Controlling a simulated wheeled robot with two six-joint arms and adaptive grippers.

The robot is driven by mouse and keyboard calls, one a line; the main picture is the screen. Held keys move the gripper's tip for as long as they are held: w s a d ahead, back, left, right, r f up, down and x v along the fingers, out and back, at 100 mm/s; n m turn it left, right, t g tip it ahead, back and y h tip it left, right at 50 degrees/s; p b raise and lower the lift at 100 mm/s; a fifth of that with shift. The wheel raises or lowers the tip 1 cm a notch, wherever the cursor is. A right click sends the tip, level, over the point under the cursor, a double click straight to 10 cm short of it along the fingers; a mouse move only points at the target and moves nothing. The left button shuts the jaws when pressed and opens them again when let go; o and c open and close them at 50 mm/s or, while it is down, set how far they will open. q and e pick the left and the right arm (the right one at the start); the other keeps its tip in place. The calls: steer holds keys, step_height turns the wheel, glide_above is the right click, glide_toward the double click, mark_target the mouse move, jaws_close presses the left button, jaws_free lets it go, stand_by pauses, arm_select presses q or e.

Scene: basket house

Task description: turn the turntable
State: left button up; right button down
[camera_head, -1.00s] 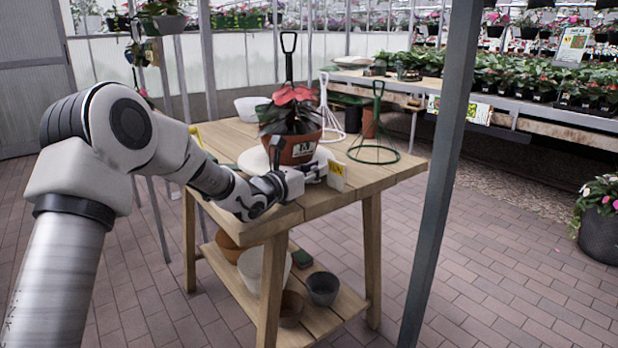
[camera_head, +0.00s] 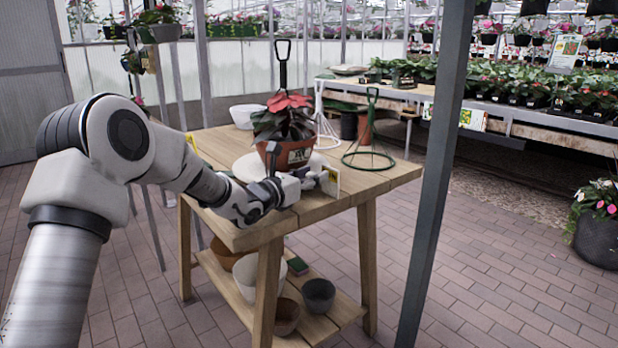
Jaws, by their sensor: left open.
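A round white turntable (camera_head: 246,166) sits on the wooden table (camera_head: 358,187). A terracotta pot (camera_head: 296,155) with a red-leaved plant (camera_head: 285,119) stands on it, with a small label on its front. My left gripper (camera_head: 318,180) is at the near side of the turntable, just in front of and below the pot. It is open. The gripper and wrist hide the near edge of the turntable, so I cannot tell whether they touch it. My right gripper is not in view.
Green and white wire stands (camera_head: 369,157) and a small pot stand at the table's right. A white bowl (camera_head: 247,116) is at the back left. Several pots (camera_head: 318,295) are on the lower shelf. A grey post (camera_head: 434,174) rises right of the table.

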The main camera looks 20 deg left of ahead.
arm_select(q)
steer(key=v, duration=1.2)
steer(key=shift+d, duration=0.1)
steer(key=shift+c, duration=0.3)
